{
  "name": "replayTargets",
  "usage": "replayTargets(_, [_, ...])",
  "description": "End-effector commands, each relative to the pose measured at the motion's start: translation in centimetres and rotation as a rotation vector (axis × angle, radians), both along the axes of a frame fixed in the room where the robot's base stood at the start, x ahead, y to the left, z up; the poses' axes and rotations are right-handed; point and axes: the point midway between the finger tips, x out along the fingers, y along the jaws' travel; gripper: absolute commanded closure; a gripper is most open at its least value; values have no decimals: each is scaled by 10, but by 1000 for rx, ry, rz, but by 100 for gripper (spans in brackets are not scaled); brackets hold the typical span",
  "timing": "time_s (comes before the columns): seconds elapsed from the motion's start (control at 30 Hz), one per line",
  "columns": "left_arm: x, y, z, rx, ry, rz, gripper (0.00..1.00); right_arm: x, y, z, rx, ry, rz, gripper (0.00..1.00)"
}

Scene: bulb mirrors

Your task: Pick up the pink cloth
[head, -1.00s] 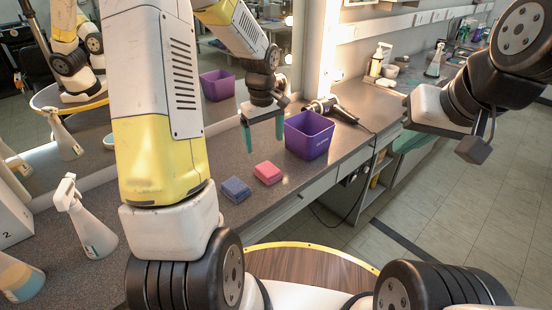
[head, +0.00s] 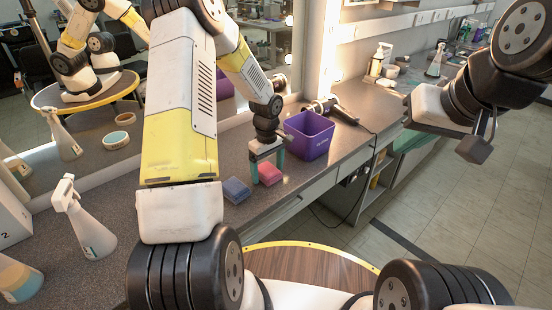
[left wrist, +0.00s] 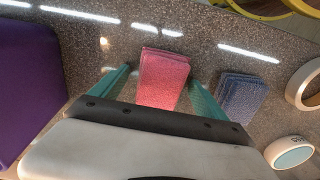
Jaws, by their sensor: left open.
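The pink cloth (head: 267,174) is a small folded stack lying on the grey counter. My left gripper (head: 267,168) is open above it with its teal fingers pointing down, one on each side. In the left wrist view the pink cloth (left wrist: 163,78) lies between the two spread fingers (left wrist: 160,90), with a gap on both sides and no visible grip. My right gripper (head: 432,108) is at the right, away from the cloth; its fingers cannot be made out.
A folded blue cloth (head: 236,189) lies just left of the pink one. A purple bin (head: 310,136) stands close behind on the right, with a hair dryer (head: 332,109) beyond it. A spray bottle (head: 84,222) stands on the left. A mirror lines the counter's back.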

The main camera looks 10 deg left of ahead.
Motion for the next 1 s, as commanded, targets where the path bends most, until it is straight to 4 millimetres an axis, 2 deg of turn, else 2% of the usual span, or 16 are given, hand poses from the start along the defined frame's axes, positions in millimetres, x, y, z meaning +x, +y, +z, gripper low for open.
replayTargets(0.17, [0,0,0,0,0,0,15,0,0,0,0,0,0,100])
replayTargets(0.5, [0,0,0,0,-1,0,80,0,0,0,0,0,0,100])
replayTargets(0.77, [1,0,4,0,-3,-1,80,0,0,0,0,0,0,100])
replayTargets(0.87, [1,0,15,1,-5,0,80,0,0,0,0,0,0,100])
replayTargets(1.0, [2,1,43,1,-6,1,80,0,0,0,0,0,0,100])
